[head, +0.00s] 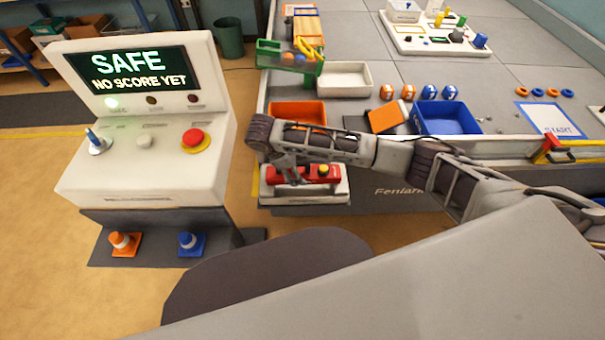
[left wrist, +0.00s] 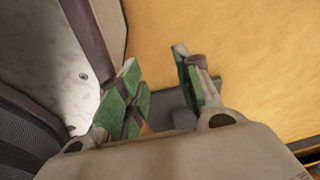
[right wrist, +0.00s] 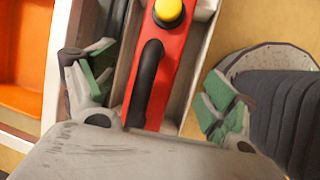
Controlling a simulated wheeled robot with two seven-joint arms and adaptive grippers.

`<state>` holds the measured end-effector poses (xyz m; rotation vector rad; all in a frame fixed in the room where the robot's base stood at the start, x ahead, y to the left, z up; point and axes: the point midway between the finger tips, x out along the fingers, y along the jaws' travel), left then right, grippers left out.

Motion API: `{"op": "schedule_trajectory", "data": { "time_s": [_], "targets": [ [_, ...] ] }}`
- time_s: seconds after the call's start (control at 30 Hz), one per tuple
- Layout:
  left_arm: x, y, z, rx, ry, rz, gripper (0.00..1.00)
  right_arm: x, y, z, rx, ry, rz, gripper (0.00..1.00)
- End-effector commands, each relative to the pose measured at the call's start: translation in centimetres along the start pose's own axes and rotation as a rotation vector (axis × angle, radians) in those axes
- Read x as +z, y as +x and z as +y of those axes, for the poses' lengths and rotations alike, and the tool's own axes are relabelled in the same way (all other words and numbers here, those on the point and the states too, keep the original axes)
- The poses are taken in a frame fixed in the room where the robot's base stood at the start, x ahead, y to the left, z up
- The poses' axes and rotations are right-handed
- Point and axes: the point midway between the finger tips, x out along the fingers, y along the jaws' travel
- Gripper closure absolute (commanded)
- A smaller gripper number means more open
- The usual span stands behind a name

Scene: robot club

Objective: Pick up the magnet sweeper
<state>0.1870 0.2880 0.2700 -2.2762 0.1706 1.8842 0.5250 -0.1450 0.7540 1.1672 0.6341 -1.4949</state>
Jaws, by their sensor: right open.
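The magnet sweeper (head: 318,172) is a red bar with a black handle and a yellow knob. It lies in a pale holder (head: 335,193) at the front edge of the table. In the right wrist view the sweeper (right wrist: 168,72) runs between my open fingers, with its black handle nearest the palm. My right gripper (right wrist: 156,92) is open and empty above it, with a finger on either side. In the head view my right wrist partly hides the sweeper's left end. My left gripper (left wrist: 160,88) is open and empty over the floor, outside the head view.
An orange bin (head: 297,113) sits just behind the sweeper, and a blue bin (head: 447,118) stands farther right. A console (head: 146,176) reading "SAFE, NO SCORE YET" stands to the left. The floor (head: 45,235) at far left is mostly clear.

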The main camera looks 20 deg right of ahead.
Motion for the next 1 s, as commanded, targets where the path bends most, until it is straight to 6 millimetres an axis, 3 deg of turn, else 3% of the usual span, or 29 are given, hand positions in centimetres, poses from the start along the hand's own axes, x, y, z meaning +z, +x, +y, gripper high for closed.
{"op": "schedule_trajectory", "data": {
  "time_s": [0.5, 1.0],
  "targets": [
    [-2.2, 0.1, 0.4, 0.004, -0.004, 0.020, 0.66, 0.4, 4.8, 0.3, 0.000, 0.000, -0.001, 0.14],
    [-1.7, 0.1, 0.6, 0.006, -0.005, 0.014, 0.66, 0.4, 5.0, 0.3, 0.000, 0.000, 0.000, 0.14]
  ]
}}
